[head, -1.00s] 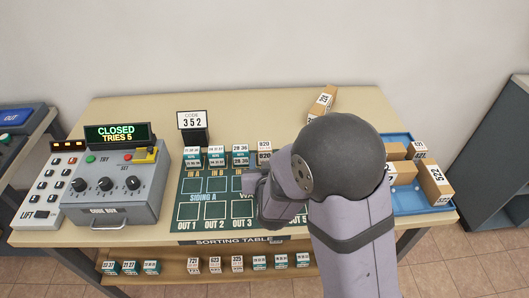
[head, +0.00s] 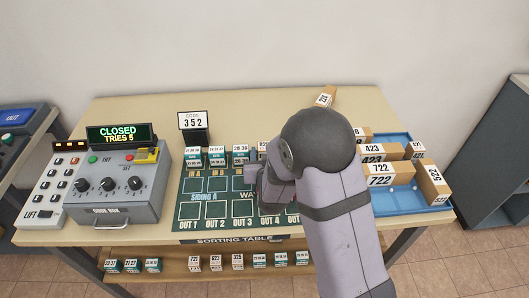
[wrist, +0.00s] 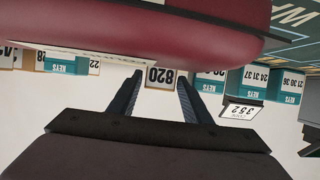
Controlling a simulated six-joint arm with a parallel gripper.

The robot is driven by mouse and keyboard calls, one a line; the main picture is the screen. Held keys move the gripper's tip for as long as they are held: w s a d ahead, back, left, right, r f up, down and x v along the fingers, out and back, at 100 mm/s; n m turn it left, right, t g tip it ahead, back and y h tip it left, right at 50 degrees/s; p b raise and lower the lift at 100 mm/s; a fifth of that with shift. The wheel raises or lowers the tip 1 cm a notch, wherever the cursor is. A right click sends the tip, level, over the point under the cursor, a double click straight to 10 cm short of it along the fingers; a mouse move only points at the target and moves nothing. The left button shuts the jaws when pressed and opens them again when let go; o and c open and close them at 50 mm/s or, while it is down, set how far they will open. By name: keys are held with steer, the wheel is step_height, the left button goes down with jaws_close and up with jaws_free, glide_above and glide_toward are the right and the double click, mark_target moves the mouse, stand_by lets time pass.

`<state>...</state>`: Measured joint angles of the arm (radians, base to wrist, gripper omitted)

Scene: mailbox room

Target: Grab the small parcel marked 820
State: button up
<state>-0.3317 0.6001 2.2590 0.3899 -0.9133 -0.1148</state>
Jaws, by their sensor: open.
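The small parcel marked 820 shows upside down in the wrist view (wrist: 166,77), beyond the fingers and framed in the gap between their tips. In the head view a little of a white-topped parcel (head: 263,147) shows at the right end of the back row, mostly hidden by my arm; it stands where the 820 label showed earlier. My gripper (wrist: 160,88) is open and empty, a dark finger on each side of the gap. In the head view my gripper (head: 254,172) is low over the green sorting mat, its fingertips not clearly visible.
Teal KEYS boxes (head: 217,156) stand left of the parcel, with the 352 code stand (head: 193,126) behind. A blue tray (head: 405,203) of larger parcels is at right. A control box reading CLOSED (head: 115,190) is at left.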

steer(key=c, duration=0.9)
steer(key=shift+r, duration=0.15)
step_height(320, 180, up, 10)
